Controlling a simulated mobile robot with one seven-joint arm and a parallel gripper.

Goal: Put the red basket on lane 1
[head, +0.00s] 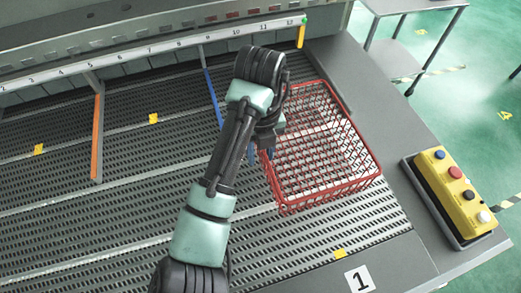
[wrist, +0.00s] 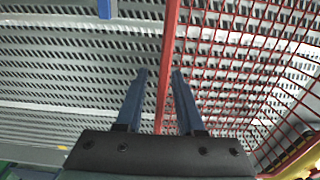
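The red basket (head: 335,192) is an empty wire-mesh basket and appears to rest upright on the slatted conveyor bed (head: 120,225) at its right end. A plate marked 1 (head: 360,279) lies on the grey front edge, just in front of the basket's section. My gripper (head: 262,154) is at the basket's left wall, pointing down. In the wrist view my gripper (wrist: 159,75) has its two blue fingers apart, with the basket's red rim (wrist: 168,60) passing between them. The rim is closer to the right finger, with a visible gap on the left.
An orange divider (head: 97,135) and a blue divider (head: 213,98) stand on the bed, left of the basket. A numbered strip (head: 150,49) runs along the back. A yellow button box (head: 455,190) is at the right.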

